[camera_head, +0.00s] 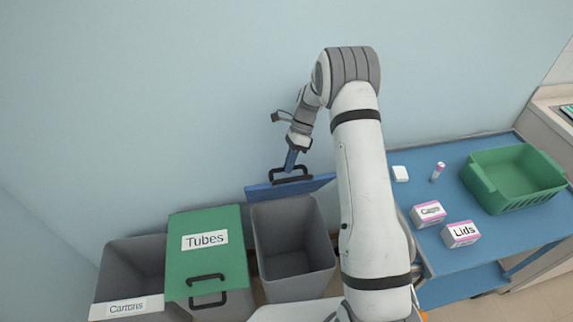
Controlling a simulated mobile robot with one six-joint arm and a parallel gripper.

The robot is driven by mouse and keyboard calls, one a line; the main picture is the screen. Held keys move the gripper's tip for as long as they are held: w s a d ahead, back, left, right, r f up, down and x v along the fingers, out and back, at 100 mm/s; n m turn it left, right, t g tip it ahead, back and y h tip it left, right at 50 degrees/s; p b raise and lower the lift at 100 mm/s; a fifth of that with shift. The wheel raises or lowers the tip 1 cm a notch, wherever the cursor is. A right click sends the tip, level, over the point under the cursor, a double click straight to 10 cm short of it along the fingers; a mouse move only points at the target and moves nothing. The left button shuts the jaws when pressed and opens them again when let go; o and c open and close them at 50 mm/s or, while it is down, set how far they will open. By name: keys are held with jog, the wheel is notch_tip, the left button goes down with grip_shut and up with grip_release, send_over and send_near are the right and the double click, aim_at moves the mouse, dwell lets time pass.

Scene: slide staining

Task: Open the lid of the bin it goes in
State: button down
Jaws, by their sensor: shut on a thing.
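My gripper (290,164) is at the black handle of a blue lid (317,185) and is shut on that handle. The blue lid is swung up at the back of a grey bin (292,285), against the wall side. This bin's top is open and I can see into it. No label shows on the blue lid from here. Left of it is a bin with a shut green lid (205,262) marked "Tubes". Farther left is an open grey bin (132,265) with a front label that seems to read "Cartons".
On the right, a blue table (515,232) holds a green basket (511,182), two labelled boxes, one box (461,234) reading "Lids", a small tube (437,171) and a white item (400,173). A pale blue wall stands close behind the bins.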

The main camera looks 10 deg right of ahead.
jog(key=shift+d+f, duration=0.15)
jog(key=shift+f, duration=0.15)
jog(key=c, duration=1.8)
grip_release()
jog(key=shift+o, duration=1.4)
jog(key=shift+w+f, duration=0.1)
jog(key=shift+w, duration=0.1)
jog(key=shift+o, duration=0.6)
jog(key=shift+a, duration=0.25)
jog(key=shift+s, duration=0.1)
jog(key=shift+r, duration=0.2)
notch_tip(320, 180, up, 10)
jog(key=b, duration=0.1)
jog(key=shift+b, duration=0.3)
